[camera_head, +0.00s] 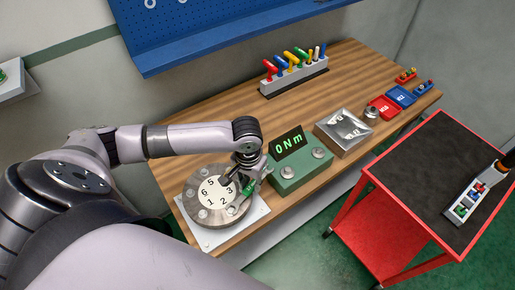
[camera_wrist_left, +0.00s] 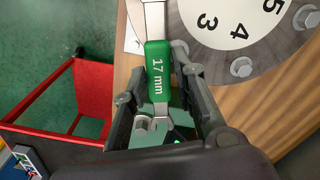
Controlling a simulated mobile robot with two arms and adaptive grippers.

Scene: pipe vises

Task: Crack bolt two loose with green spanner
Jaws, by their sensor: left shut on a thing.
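My left gripper (camera_head: 250,184) is shut on the green spanner (camera_head: 249,188), which is marked 17 mm in the left wrist view (camera_wrist_left: 157,72). The spanner's silver head (camera_head: 236,208) points toward the front right rim of the round flange (camera_head: 190,194), near the bolt by the number 2. Whether its jaw is seated on that bolt I cannot tell; the head runs out of the wrist view. The flange has a white face (camera_head: 212,188) numbered 1 to 6 and bolts around its rim. My right gripper is not in view.
Right of the flange stands a green block (camera_head: 300,174) with a display (camera_head: 288,145) reading 0 Nm. Behind it are a metal tray (camera_head: 343,132) and a tool rack (camera_head: 294,80). A red cart (camera_head: 420,180) stands at the right.

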